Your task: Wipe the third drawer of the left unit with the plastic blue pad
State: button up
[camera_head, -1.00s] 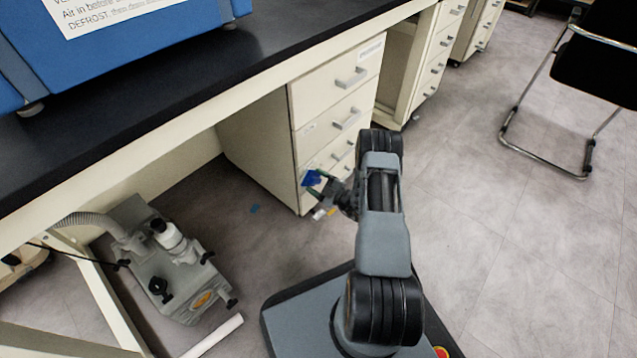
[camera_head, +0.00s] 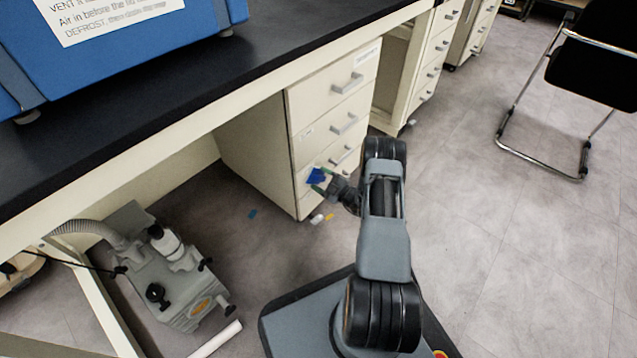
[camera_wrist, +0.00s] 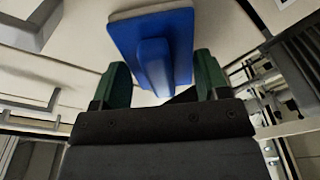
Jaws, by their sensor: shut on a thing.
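The left unit is the cream drawer unit (camera_head: 248,150) under the bench, with grey handles. Its third drawer (camera_head: 308,160) is partly covered by my arm and the pad. The blue pad (camera_head: 315,175) is at the lower part of that front; I cannot tell if it touches. My gripper (camera_head: 327,182) is shut on the pad. In the wrist view, the gripper's green fingers (camera_wrist: 161,78) stand on either side of the handle of the blue pad (camera_wrist: 152,40). The pad's pale face points away from the gripper, towards cream panels.
The dark benchtop (camera_head: 200,95) overhangs on the left with a blue machine (camera_head: 120,35) on it. A grey pump (camera_head: 170,275) stands on the floor below. Small blue and yellow bits lie near the unit. A black chair (camera_head: 595,65) is at right; floor between is clear.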

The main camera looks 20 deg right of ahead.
aim_at(323, 165)
jog(key=d, duration=0.1)
jog(key=w+d, duration=0.1)
jog(key=d, duration=0.1)
jog(key=w+d, duration=0.1)
jog(key=d, duration=0.1)
jog(key=shift+w+r, duration=0.15)
jog(key=shift+w, duration=0.1)
jog(key=shift+d, duration=0.3)
jog(key=shift+s+a+r, duration=0.1)
jog(key=shift+s, duration=0.05)
jog(key=shift+s+a+f+p, duration=0.1)
jog(key=shift+s+a+p, duration=0.2)
jog(key=shift+a, duration=0.3)
jog(key=shift+s+a+f+p, duration=0.1)
jog(key=shift+s+a+p, duration=0.25)
jog(key=shift+a, duration=0.3)
jog(key=shift+s+a+p, duration=0.15)
jog(key=shift+a+p, duration=0.25)
jog(key=shift+a, duration=0.2)
jog(key=shift+s+a+p, duration=0.3)
jog(key=shift+s+a, duration=0.05)
jog(key=shift+a, duration=0.6)
jog(key=shift+s+a+p, duration=0.3)
jog(key=shift+s+a, duration=0.05)
jog(key=shift+a, duration=0.55)
jog(key=shift+s+a+p, duration=0.3)
jog(key=shift+s+a, duration=0.05)
jog(key=shift+a, duration=0.6)
